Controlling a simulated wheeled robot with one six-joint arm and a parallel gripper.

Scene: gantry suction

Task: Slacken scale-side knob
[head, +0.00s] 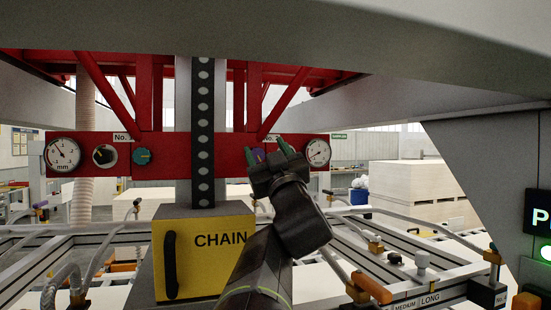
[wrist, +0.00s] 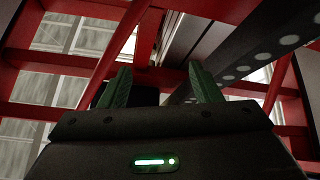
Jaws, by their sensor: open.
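A red crossbeam (head: 55,176) carries a white dial marked mm (head: 63,154) at its left end, then a black pointer knob on a pale plate (head: 104,157) and a teal knob (head: 143,156). Right of the central column are a purple knob (head: 259,155), partly hidden by my gripper, and a second dial (head: 318,152). Which knob the task names is not readable. My gripper (head: 267,152) is open in front of the purple knob, its green fingers raised. In the wrist view, the fingers (wrist: 162,84) stand apart; a dark shape (wrist: 144,97) shows between them, its identity unclear.
A yellow CHAIN box (head: 190,256) with a black handle stands below the column (head: 202,110), left of my arm. A rail frame with hoses and orange-handled fittings (head: 371,287) spreads below. Red struts (head: 283,98) rise above the beam. Pale stacked boards (head: 418,190) stand behind.

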